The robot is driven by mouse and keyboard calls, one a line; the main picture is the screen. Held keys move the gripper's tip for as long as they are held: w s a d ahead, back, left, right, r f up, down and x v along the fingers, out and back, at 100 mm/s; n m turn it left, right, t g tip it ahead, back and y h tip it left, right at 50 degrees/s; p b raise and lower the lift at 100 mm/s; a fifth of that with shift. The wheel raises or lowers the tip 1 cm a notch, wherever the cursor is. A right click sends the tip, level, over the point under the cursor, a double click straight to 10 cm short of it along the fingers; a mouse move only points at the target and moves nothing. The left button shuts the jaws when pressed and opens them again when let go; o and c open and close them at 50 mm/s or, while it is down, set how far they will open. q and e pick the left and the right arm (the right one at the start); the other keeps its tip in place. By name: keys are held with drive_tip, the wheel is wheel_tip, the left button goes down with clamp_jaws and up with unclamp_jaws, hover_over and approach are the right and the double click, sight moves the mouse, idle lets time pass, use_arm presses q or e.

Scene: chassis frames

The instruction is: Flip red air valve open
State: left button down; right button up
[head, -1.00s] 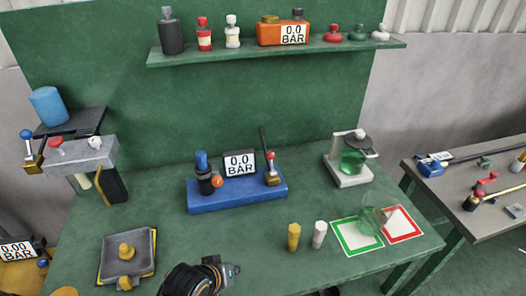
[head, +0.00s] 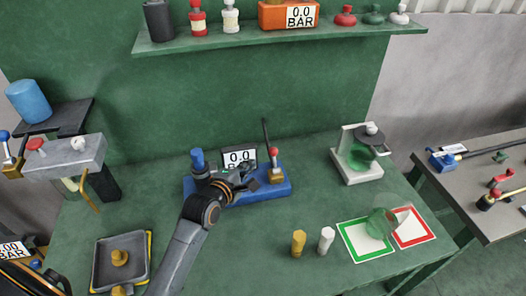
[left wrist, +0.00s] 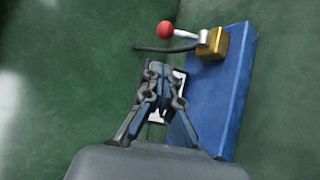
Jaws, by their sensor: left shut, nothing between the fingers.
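The red air valve (head: 274,165) has a red ball on a short silver lever, mounted on a brass block at the right end of a blue base (head: 225,201). In the head view the lever stands roughly upright. In the left wrist view the red ball (left wrist: 165,30) and brass block (left wrist: 212,43) lie beyond my fingertips. My left gripper (head: 251,183) is shut and empty, over the blue base and just left of the valve, apart from it. It partly hides the 0.0 BAR gauge (head: 240,157). My right gripper is not in view.
A blue-capped black fitting (head: 198,163) stands at the base's left end. A thin dark rod (head: 265,132) rises behind the valve. Yellow and white pegs, a glass over coloured squares (head: 365,241) and a grey tray (head: 105,272) are on the table. A shelf (head: 290,38) hangs above.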

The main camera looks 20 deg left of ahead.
sight(274, 156)
use_arm(q)
drive_tip(key=p+x, duration=0.1)
drive_tip(key=x, duration=0.8)
drive_tip(key=shift+p, duration=0.35)
drive_tip(key=shift+w+f, duration=0.2)
drive_tip(key=shift+w, duration=0.3)
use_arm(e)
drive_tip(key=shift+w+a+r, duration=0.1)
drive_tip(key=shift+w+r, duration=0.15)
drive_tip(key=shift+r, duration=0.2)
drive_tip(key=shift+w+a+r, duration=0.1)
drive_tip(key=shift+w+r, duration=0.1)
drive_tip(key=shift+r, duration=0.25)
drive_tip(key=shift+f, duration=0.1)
use_arm(q)
drive_tip(key=shift+s+d+b, duration=0.1)
drive_tip(key=shift+s+b, duration=0.05)
drive_tip(key=shift+b, duration=0.15)
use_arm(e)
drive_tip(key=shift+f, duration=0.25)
